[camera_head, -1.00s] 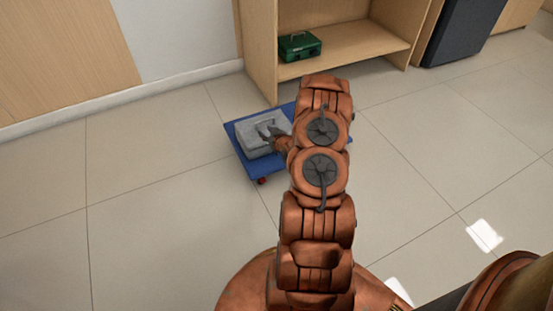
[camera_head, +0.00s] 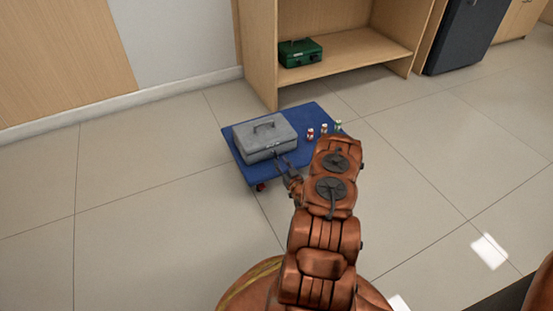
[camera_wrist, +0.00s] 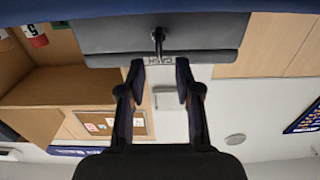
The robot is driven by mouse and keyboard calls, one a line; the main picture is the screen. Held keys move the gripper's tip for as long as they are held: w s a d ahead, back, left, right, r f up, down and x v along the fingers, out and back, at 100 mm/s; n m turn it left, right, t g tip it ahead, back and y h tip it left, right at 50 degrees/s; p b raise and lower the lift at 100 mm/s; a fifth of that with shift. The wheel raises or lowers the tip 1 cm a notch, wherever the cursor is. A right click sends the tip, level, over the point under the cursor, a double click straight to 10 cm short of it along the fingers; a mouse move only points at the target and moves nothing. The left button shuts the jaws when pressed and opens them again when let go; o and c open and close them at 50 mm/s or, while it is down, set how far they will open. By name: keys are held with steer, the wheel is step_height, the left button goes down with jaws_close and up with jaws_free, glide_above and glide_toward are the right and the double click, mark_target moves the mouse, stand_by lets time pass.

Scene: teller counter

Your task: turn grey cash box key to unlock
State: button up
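The grey cash box (camera_head: 262,137) sits shut on a blue wheeled platform (camera_head: 245,176), with its carry handle on top. In the wrist view, which is upside down, the box front (camera_wrist: 105,36) fills the top. A small dark key (camera_wrist: 158,36) sticks out of the front, near the box's edge. My gripper (camera_wrist: 160,72) is open and empty, its two fingers spread either side of the key's line, with the tips short of the key. In the head view my gripper (camera_head: 282,162) is low at the box's front; its fingertips are too small to make out there.
A green cash box (camera_head: 300,51) sits on the wooden shelf (camera_head: 345,53) behind. The tiled floor at left is clear.

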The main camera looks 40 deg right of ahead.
mark_target(277, 156)
steer(key=shift+b+x, duration=0.75)
steer(key=shift+x, duration=1.6)
steer(key=shift+c, duration=0.4)
jaws_close()
